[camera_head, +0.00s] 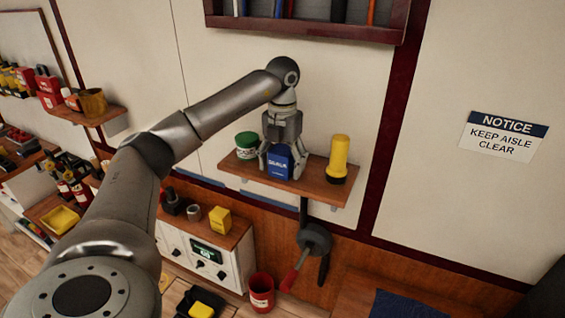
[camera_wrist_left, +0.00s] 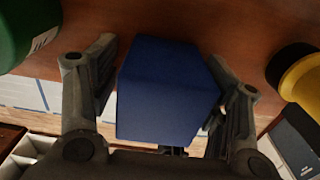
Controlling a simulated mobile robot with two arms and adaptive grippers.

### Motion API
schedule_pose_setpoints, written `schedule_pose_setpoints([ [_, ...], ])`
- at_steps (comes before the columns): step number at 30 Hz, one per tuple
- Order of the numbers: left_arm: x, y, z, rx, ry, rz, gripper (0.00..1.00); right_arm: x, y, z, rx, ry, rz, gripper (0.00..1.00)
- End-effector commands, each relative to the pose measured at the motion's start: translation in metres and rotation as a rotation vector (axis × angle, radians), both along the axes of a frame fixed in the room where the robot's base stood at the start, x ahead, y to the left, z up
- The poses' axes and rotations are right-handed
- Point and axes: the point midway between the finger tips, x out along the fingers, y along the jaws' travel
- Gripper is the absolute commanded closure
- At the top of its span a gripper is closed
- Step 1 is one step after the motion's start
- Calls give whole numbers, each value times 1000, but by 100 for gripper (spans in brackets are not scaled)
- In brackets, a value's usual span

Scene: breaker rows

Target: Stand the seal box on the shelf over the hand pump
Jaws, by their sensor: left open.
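The blue seal box (camera_head: 278,162) stands on the wooden shelf (camera_head: 318,188), between a green tin and a yellow torch. My left gripper (camera_head: 277,165) is open, with its fingers on either side of the box. In the left wrist view the blue box (camera_wrist_left: 168,90) stands between the spread fingers of my left gripper (camera_wrist_left: 160,100); a gap shows at the left finger, and the right finger is close to the box. The hand pump (camera_head: 313,240), dark with a red handle, is on the wall below the shelf. My right gripper is not in view.
The green tin (camera_head: 247,145) is close left of the gripper and the yellow torch (camera_head: 338,158) stands to its right. A rack (camera_head: 310,28) hangs above. A cabinet (camera_head: 205,250) with a yellow box and a red bucket (camera_head: 261,292) are below.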

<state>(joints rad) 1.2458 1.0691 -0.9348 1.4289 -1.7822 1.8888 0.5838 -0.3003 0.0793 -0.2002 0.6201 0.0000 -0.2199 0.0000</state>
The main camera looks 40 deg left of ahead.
Motion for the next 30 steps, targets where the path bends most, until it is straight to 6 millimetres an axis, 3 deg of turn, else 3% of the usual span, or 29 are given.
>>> schedule_pose_setpoints([
  [8,1,0,11,-1,-4,0,30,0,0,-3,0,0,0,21],
  [12,1,-1,34,-2,-8,-1,30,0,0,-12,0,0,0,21],
  [18,1,0,69,1,-5,1,30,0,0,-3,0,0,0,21],
  [30,1,0,111,1,-3,-1,30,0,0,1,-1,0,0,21],
])
